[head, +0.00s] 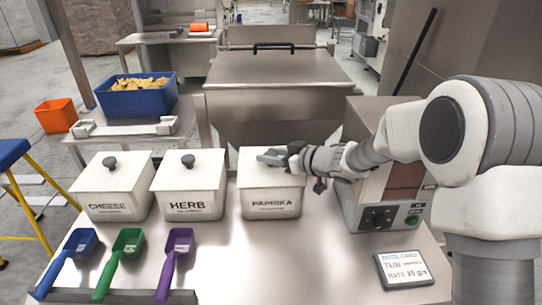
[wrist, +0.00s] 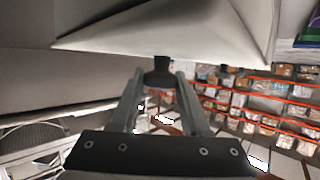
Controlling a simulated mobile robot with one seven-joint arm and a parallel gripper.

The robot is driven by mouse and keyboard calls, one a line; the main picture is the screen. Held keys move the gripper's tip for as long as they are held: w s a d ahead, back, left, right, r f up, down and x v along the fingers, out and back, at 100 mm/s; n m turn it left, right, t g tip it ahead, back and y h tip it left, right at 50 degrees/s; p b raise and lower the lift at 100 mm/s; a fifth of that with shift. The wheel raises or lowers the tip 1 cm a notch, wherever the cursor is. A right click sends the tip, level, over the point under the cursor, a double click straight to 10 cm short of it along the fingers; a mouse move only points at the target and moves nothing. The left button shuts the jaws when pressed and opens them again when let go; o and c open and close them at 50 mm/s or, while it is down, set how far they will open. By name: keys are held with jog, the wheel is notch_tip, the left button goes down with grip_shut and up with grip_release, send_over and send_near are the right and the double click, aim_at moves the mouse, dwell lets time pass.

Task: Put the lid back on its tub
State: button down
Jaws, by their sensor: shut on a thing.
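The paprika tub (head: 272,205) is a white labelled box on the steel bench, right of the herb and cheese tubs. A white lid (head: 256,172) shows over its top; I cannot tell whether it is fully seated or slightly raised. My gripper (head: 272,157) reaches in from the right above this lid and hides its knob. In the wrist view the gripper (wrist: 158,82) has its two fingers on either side of the dark knob (wrist: 160,64), shut on it. The lid's white surface (wrist: 170,35) fills the top of that view.
The herb tub (head: 188,197) and cheese tub (head: 112,200) wear knobbed lids. Blue, green and purple scoops (head: 178,245) lie in front. A dose card (head: 404,269) lies at right. A steel machine (head: 385,210) stands close beside my arm. The bench front centre is clear.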

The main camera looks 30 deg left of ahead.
jog(key=shift+f, duration=0.2)
jog(key=shift+c, duration=2)
grip_release()
jog(key=shift+r, duration=0.1)
jog(key=shift+d+r, duration=0.2)
jog(key=p+v, duration=0.2)
jog(key=v, duration=0.9)
jog(key=shift+s+d, duration=0.15)
jog(key=shift+d, duration=0.15)
jog(key=shift+s, duration=0.1)
